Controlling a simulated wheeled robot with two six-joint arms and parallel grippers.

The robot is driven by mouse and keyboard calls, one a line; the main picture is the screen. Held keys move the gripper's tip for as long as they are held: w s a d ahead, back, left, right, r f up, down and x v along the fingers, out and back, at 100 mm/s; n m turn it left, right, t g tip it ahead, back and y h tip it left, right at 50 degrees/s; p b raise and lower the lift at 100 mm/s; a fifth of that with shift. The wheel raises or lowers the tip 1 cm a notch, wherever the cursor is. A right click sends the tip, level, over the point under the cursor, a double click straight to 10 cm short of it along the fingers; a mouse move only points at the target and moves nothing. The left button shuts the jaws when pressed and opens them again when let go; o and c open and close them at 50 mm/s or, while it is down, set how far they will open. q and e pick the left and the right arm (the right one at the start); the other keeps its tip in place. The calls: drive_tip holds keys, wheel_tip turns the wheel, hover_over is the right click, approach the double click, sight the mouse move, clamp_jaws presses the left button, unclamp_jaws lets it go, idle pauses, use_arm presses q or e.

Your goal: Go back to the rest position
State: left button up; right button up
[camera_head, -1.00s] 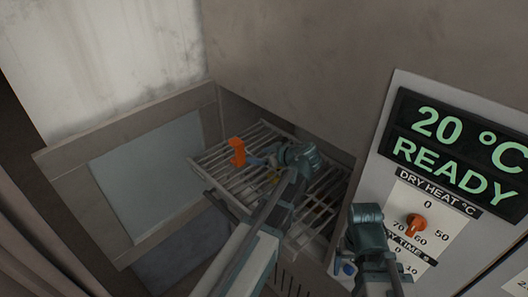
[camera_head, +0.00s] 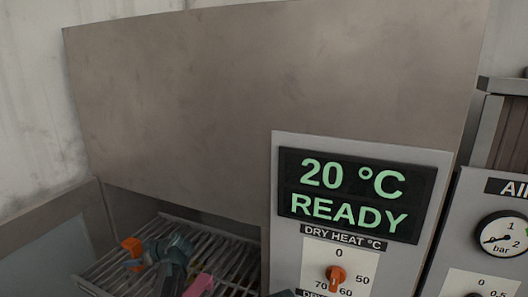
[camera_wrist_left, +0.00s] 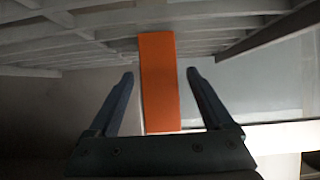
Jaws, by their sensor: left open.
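My left gripper (camera_head: 140,262) is at the front of a wire rack (camera_head: 205,240), beside an orange handle (camera_head: 132,246). In the left wrist view its two jaws (camera_wrist_left: 160,85) are apart, one on each side of the upright orange handle (camera_wrist_left: 160,80), with gaps showing on both sides. The jaws hold nothing. The rack bars also show in the wrist view (camera_wrist_left: 70,30). My right gripper is out of view; only a dark sliver, perhaps of my right arm, shows at the bottom edge of the head view.
A panel (camera_head: 345,195) reads 20 °C and READY, with an orange knob (camera_head: 336,274) below. A pressure gauge (camera_head: 503,236) is at the right. A pink item (camera_head: 200,286) is at the rack.

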use_arm(q)
drive_tip(key=shift+a, duration=0.25)
drive_tip(key=shift+d, duration=0.15)
drive_tip(key=p+v, duration=0.7)
drive_tip(key=v, duration=0.7)
drive_tip(key=b+x, duration=0.7)
drive_tip(key=x, duration=0.7)
drive_tip(key=shift+f, duration=0.2)
wheel_tip(320, 180, up, 12)
drive_tip(key=p, duration=1.1)
drive_tip(key=shift+f, duration=0.15)
